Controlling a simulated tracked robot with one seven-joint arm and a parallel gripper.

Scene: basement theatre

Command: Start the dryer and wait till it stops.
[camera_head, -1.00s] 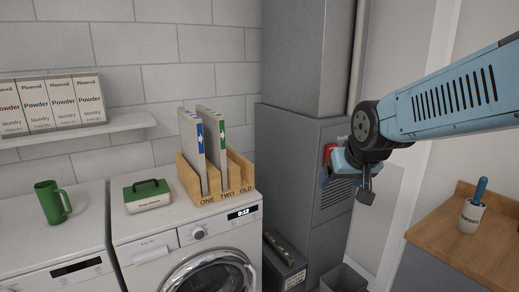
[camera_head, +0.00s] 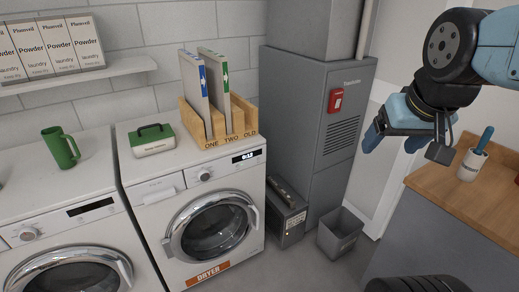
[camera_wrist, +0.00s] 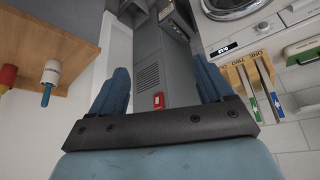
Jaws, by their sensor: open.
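The dryer (camera_head: 172,200) is a white front-loading machine with an orange "DRYER" label (camera_head: 208,273) low on its front. Its round door (camera_head: 212,228) looks shut. Its panel has a dial (camera_head: 204,175) and a lit display (camera_head: 243,157) that seems to read 0:12. My gripper (camera_head: 372,138) is up in the air to the right of the dryer, well apart from it, in front of the grey cabinet side. In the wrist view my gripper (camera_wrist: 165,88) shows two blue fingers spread wide with nothing between them. The dryer's display (camera_wrist: 222,49) shows there at upper right.
A wooden file rack (camera_head: 222,143) and a green-topped box (camera_head: 152,140) stand on the dryer. A second washer-like machine (camera_head: 60,215) with a green mug (camera_head: 60,147) is at left. A grey cabinet (camera_head: 340,130), bin (camera_head: 340,232) and wooden counter (camera_head: 480,200) are right.

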